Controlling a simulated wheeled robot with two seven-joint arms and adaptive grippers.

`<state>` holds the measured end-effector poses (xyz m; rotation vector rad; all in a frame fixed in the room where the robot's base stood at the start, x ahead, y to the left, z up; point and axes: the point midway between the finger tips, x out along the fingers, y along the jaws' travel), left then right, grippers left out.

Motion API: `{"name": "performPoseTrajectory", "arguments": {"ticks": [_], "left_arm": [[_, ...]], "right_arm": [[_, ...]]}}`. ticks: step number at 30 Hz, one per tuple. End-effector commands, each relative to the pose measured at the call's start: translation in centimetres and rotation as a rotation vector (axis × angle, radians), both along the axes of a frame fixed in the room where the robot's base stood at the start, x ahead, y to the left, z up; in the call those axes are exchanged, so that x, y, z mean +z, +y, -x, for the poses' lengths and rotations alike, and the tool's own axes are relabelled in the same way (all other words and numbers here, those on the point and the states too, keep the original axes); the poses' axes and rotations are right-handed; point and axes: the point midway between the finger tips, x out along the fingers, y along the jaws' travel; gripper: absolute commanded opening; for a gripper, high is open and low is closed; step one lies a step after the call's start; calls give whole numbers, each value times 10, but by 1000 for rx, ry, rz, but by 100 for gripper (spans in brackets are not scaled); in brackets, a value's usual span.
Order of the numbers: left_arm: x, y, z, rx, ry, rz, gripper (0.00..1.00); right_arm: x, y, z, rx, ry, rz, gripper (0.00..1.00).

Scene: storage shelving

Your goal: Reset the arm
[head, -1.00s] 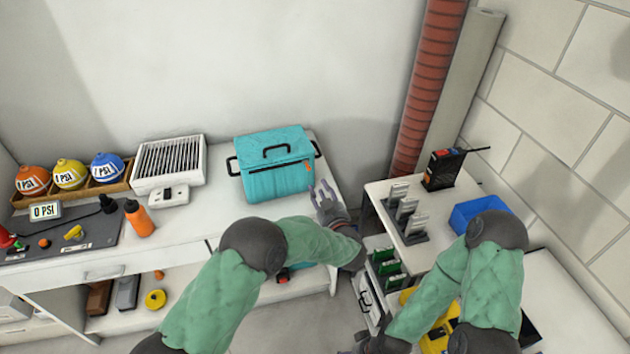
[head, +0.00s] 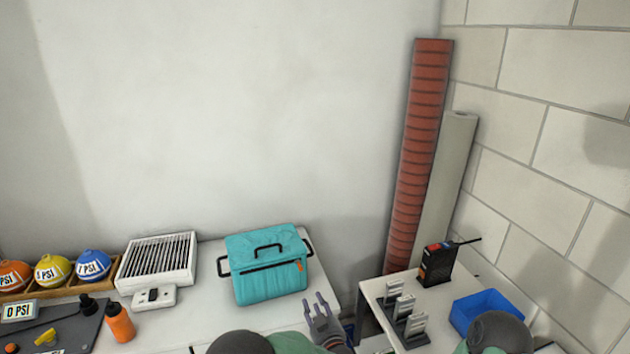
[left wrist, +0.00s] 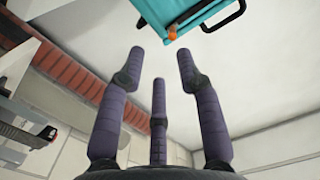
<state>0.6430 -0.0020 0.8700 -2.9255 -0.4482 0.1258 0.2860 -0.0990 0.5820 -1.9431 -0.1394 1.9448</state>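My left gripper (head: 322,315) has purple-grey fingers and stands at the right end of the white counter, in front of and to the right of the teal cooler box (head: 268,268). In the left wrist view its fingers (left wrist: 158,62) are spread apart with nothing between them. The cooler's corner (left wrist: 185,14) shows beyond the fingertips, apparently not touching them. Part of my left arm (head: 240,342) shows at the bottom edge of the head view. Only a rounded joint of my right arm (head: 497,332) is visible at the lower right; my right gripper is outside the picture.
A white heater-like unit (head: 158,262), an orange bottle (head: 120,323) and several PSI-marked balls stand left of the cooler. On the right, a white stand holds a black radio (head: 437,265) and a blue bin (head: 487,308).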

Motion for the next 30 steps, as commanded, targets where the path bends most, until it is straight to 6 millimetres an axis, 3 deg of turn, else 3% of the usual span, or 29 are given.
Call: {"name": "performPoseTrajectory", "arguments": {"ticks": [4,8,12,15,19,24,27,30], "left_arm": [[-66,28,4,-93,180,79,35],[-136,53,35,-175,403,202,35],[-199,75,96,-222,661,356,35],[-232,87,152,-233,843,466,35],[-257,96,230,-224,1069,605,35],[-263,100,313,-201,1290,737,35],[-262,101,341,-190,1365,780,35],[-260,101,355,-186,1400,799,35]], "right_arm": [[6,0,0,0,0,0,80],[11,0,0,0,0,0,80],[16,0,0,0,0,0,80],[19,0,0,0,0,0,80],[23,0,0,0,0,0,80],[27,0,0,0,0,0,80],[27,0,0,0,0,0,80],[28,0,0,0,0,0,80]]}}
